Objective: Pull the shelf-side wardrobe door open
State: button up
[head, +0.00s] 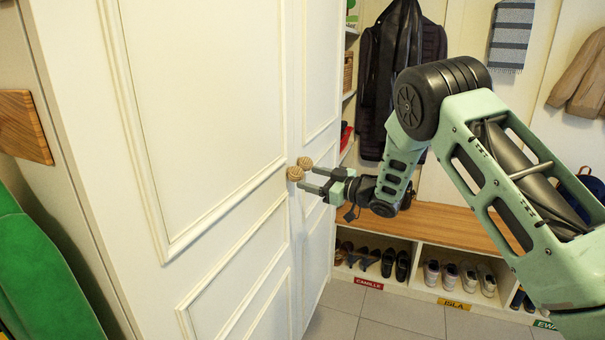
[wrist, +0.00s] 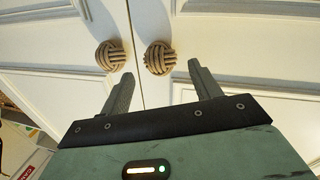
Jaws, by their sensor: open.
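The wardrobe's two white doors look closed. In the head view the shelf-side door (head: 319,80) is the farther, right one, with its woven round knob (head: 305,161). The other door (head: 205,110) has a matching knob (head: 294,174) close beside it. The wrist view seems upside down, with the shelf-side knob (wrist: 110,55) on the left and the other knob (wrist: 160,57) on the right. My gripper (head: 307,180) is open and empty, just short of the knobs. Its fingertips (wrist: 158,77) point at the doors; the left finger lines up near the shelf-side knob. Contact with either knob cannot be told.
Open shelves (head: 349,95) adjoin the wardrobe on the right. A wooden bench (head: 450,226) with shoe cubbies stands beyond my arm, with dark coats (head: 385,75) above. A green item (head: 40,275) is at lower left. Tiled floor (head: 370,320) shows clear in front.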

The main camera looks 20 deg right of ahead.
aim_at(302, 176)
jog(key=shift+x, duration=1.95)
